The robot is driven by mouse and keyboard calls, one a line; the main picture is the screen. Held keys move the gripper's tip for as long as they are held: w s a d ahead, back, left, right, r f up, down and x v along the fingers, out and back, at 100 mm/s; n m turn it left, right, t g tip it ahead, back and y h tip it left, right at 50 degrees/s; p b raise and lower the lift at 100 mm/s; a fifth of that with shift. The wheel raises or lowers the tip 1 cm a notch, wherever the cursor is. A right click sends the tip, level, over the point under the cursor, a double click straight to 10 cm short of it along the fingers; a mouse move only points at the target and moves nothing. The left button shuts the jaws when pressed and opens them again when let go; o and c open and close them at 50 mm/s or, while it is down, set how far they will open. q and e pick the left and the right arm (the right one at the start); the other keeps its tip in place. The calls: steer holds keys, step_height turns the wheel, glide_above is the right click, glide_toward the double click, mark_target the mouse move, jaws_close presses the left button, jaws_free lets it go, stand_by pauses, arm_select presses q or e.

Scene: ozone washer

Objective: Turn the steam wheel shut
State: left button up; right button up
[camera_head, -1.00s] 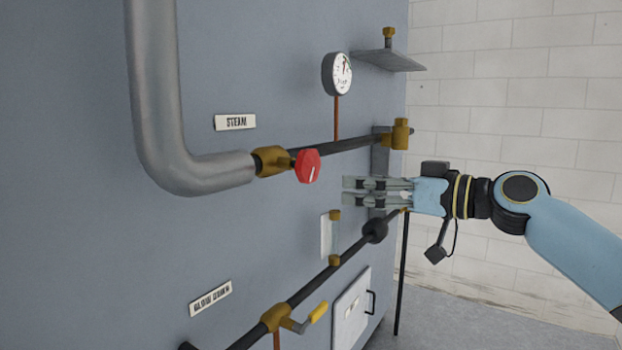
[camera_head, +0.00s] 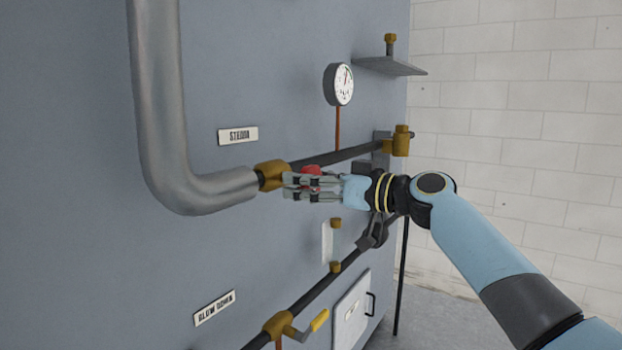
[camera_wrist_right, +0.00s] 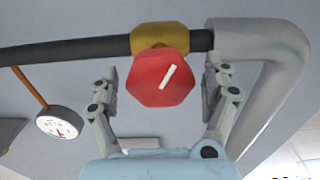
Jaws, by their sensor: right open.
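The red steam wheel (camera_head: 311,170) sits on a brass valve (camera_head: 272,175) below the STEAM label (camera_head: 238,135). In the head view my right gripper (camera_head: 290,187) is in front of the wheel and hides most of it. In the right wrist view the red wheel (camera_wrist_right: 160,79) with its white mark lies between the two open fingers of my right gripper (camera_wrist_right: 161,88). A gap shows on each side, so the fingers look apart from the wheel. The left gripper is not in view.
A thick grey pipe (camera_head: 160,110) bends into the valve from the left. A round gauge (camera_head: 339,84) and a small shelf (camera_head: 390,66) are above right. A lower pipe carries a yellow-handled valve (camera_head: 318,321) near the BLOW DOWN label (camera_head: 214,308).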

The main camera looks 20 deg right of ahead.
steer(key=c, duration=1.2)
